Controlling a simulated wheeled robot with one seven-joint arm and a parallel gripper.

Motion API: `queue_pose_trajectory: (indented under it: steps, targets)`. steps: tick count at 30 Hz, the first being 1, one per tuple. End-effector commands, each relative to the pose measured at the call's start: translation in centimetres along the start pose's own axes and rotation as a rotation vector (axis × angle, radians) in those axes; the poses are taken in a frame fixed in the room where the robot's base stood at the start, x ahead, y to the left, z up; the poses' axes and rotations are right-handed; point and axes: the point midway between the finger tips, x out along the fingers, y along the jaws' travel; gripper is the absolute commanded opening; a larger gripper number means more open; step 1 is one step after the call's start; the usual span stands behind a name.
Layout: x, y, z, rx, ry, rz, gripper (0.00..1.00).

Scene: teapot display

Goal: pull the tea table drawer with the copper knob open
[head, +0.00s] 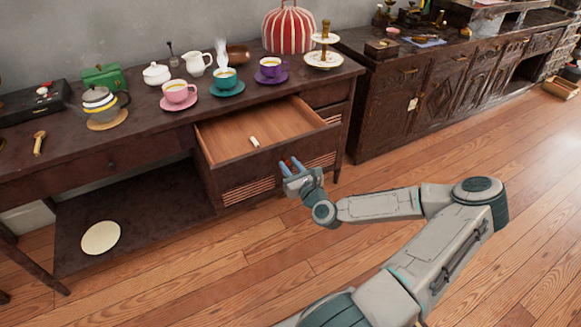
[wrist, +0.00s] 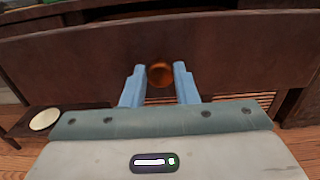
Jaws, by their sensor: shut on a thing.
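The tea table (head: 180,160) is dark wood. Its drawer (head: 232,145) stands pulled out, with its pale wooden inside showing and a small cream-coloured piece (head: 254,141) lying in it. My gripper (head: 291,163) is at the drawer's front panel, with its blue fingers against it. In the wrist view the round copper knob (wrist: 160,76) sits between the two fingers, which are shut on it. The drawer's dark front panel (wrist: 70,62) fills the width behind them. In the head view the knob is hidden by the fingers.
Cups on saucers, a teapot (head: 99,100), a cream jug (head: 197,63) and a striped cosy (head: 290,28) stand on the tabletop. A pale disc (head: 100,237) lies on the lower shelf. A carved cabinet (head: 440,90) stands to the right. The floor before the drawer is clear except for my arm.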

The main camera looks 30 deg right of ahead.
Motion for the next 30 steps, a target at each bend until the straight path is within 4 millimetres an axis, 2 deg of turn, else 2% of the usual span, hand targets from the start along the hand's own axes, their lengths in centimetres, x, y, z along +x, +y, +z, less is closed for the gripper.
queue_pose_trajectory:
  steps: [10, 11, 12, 13, 23, 26, 30]
  targets:
    - [0.0, 0.1, -0.1, 0.001, 0.002, 0.002, 0.0]
    - [0.0, 0.1, -0.1, 0.001, 0.002, 0.002, 0.35]
    - [0.0, 0.1, -0.1, 0.001, 0.002, 0.002, 0.46]
    - [0.0, 0.1, -0.1, 0.001, 0.002, 0.002, 0.48]
    - [-0.3, 0.0, 0.0, 0.001, 0.001, 0.001, 0.48]
    - [-1.2, 0.0, -0.1, 0.002, 0.002, 0.0, 0.48]
    - [-3.5, -0.1, -0.1, 0.004, 0.003, -0.002, 0.48]
